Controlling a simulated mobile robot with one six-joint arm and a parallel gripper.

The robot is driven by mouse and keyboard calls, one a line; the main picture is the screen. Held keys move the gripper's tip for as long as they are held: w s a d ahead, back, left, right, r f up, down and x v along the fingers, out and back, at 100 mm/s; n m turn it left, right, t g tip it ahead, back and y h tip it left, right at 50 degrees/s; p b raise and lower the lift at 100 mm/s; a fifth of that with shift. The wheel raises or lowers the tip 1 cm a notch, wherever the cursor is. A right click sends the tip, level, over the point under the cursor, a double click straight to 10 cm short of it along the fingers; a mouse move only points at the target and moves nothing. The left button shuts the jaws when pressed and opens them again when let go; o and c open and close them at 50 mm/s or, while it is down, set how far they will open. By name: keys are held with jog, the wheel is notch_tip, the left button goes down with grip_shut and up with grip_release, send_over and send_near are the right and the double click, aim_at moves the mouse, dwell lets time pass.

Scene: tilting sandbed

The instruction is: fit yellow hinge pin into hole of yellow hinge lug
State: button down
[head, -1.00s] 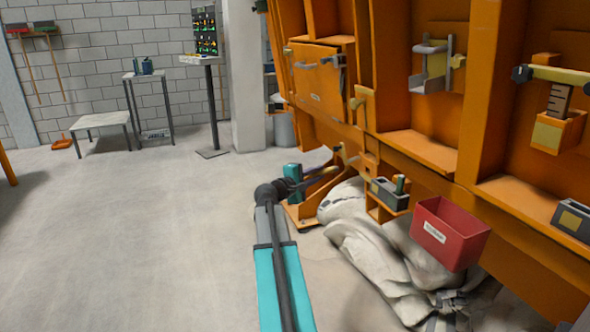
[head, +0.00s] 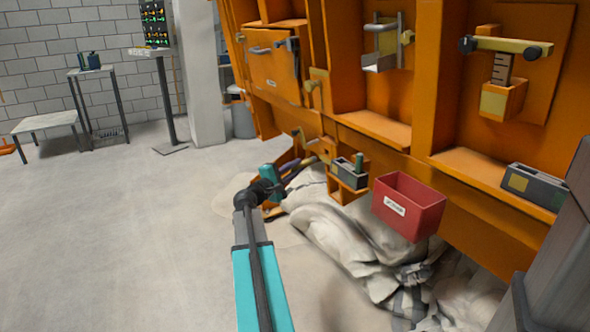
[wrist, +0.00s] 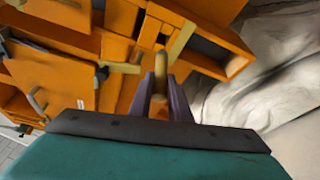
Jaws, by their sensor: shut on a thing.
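My gripper (head: 296,168) reaches in low beside the orange sandbed wall. In the wrist view, its two grey-purple fingers (wrist: 160,98) are shut on the yellow hinge pin (wrist: 161,66), which sticks out beyond the fingertips. A slanted yellow piece (wrist: 181,40), probably the yellow hinge lug, shows just right of the pin's tip. Its hole cannot be made out, and the pin partly overlaps the view there. I cannot tell whether pin and lug touch. In the head view the pin and lug are too small to tell apart clearly.
A red bin (head: 409,207) hangs right of my gripper, with a small grey box (head: 348,174) between them. Crumpled pale cloth (head: 335,225) lies below. A yellow latch (head: 313,88) and a hinged panel (head: 272,65) are above. The floor at left is open.

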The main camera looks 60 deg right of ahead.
aim_at(303, 165)
jog(key=shift+s+d+r, duration=0.25)
jog(key=shift+s+d, duration=0.35)
jog(key=shift+d, duration=0.3)
jog(key=shift+s+d+r, duration=0.2)
jog(key=shift+s+d, duration=0.4)
jog(key=shift+d, duration=0.3)
jog(key=shift+s+d+r+b, duration=0.2)
jog(key=shift+s+d, duration=0.35)
jog(key=shift+d, duration=0.35)
jog(key=shift+s+d+r+b, duration=0.1)
jog(key=shift+s+d+r, duration=0.1)
jog(key=shift+s+d, duration=0.55)
jog(key=shift+s+d+r+b, duration=0.2)
jog(key=shift+s+d, duration=0.2)
jog(key=shift+d, duration=0.6)
dwell(2.4)
jog(key=shift+w+a+f, duration=0.1)
jog(key=shift+a, duration=0.05)
